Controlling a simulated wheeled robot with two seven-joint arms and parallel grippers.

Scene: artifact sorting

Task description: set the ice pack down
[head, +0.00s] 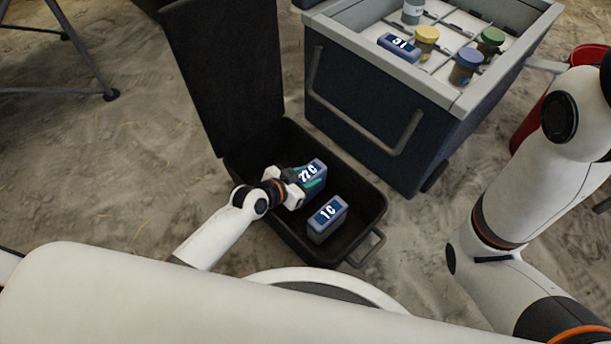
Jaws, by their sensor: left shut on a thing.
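My left gripper (299,187) is shut on a blue ice pack (316,170) with a white label that looks like "22 C". The gripper and this pack are inside the black open bin (374,204), toward its back part. I cannot tell whether the held pack touches the bin floor. A second blue ice pack (327,217), marked "1 C", stands in the bin in front and to the right, apart from the held one. My right arm shows at the right, but its gripper is out of view.
The bin's lid (225,70) stands open at its left. A dark cooler (375,125) behind has a divided white inside with several capped jars and a blue pack (398,46). A red object (530,125) stands at the right.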

